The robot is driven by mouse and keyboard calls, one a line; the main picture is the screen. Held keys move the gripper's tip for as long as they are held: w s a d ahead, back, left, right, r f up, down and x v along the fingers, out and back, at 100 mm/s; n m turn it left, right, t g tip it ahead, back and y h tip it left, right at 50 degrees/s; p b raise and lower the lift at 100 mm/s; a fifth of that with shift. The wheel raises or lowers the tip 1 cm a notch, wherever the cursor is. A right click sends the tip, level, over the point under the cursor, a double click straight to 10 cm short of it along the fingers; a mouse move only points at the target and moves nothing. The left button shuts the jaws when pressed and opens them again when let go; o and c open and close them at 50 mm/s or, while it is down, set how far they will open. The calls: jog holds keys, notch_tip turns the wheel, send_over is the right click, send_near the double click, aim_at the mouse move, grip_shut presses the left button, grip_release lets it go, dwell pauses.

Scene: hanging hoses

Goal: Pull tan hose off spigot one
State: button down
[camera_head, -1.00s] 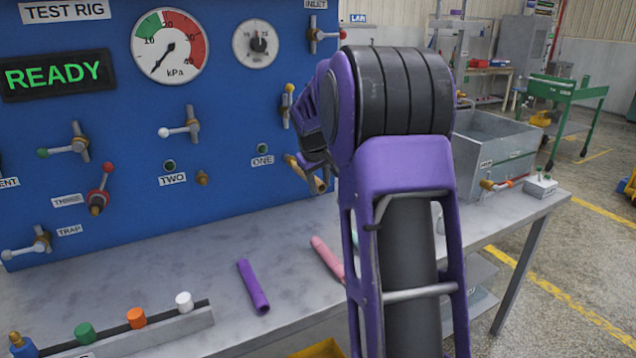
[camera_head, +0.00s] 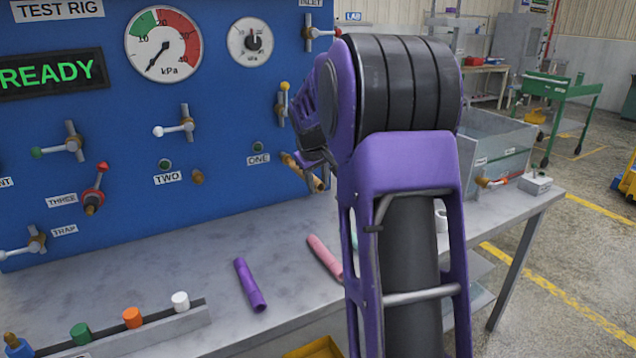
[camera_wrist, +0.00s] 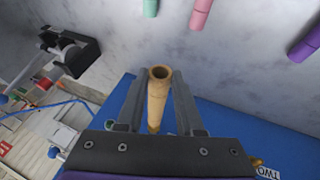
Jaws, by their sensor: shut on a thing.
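The tan hose (camera_wrist: 156,100) is a short tube in the wrist view, its open end towards the camera. The fingers of my gripper (camera_wrist: 158,103) lie on both sides of it, and the gripper is shut on it. My fingertips are hidden in the head view.
On the bench (camera_head: 200,260) lie a purple hose (camera_head: 250,285) and a pink hose (camera_head: 325,258); a teal hose (camera_wrist: 150,7) shows in the wrist view. A yellow-tipped valve (camera_head: 283,103) is above the tan hose. A metal bin (camera_head: 495,140) stands right of my arm.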

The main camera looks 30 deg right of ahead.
jog(key=shift+r+p, duration=2.9)
jog(key=shift+r, duration=0.95)
